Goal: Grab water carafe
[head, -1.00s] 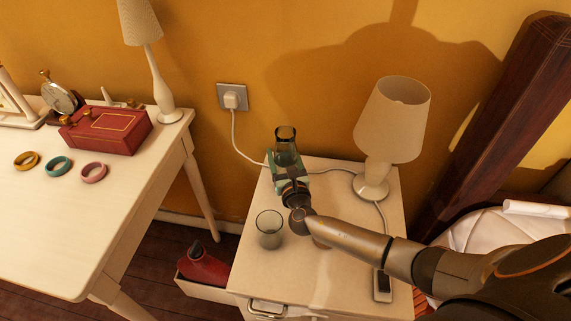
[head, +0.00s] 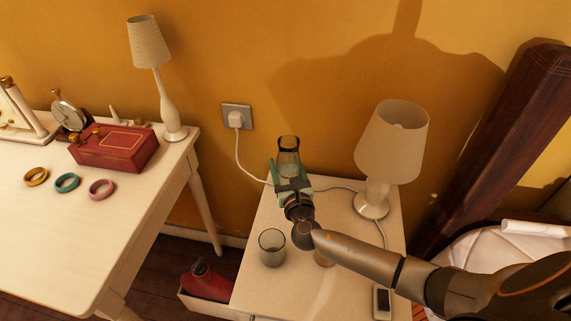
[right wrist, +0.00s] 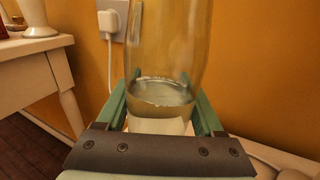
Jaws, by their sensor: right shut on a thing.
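The water carafe (head: 289,157) is clear glass with a dark rim and stands upright at the back of the nightstand, near the wall. In the right wrist view the carafe (right wrist: 168,60) fills the middle, with water in its lower part. My right gripper (head: 291,176) has its green fingers on either side of the carafe and is shut on it. The fingers also show in the right wrist view (right wrist: 163,108). I cannot tell whether the carafe's base touches the nightstand. My left gripper is not in view.
A glass (head: 272,248) stands on the nightstand (head: 262,293) in front of the carafe. A lamp (head: 390,142) stands to the right, with a phone (head: 382,302) nearer the front. A cable runs behind to the wall socket (head: 237,117). An open drawer holds a red item (head: 208,281).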

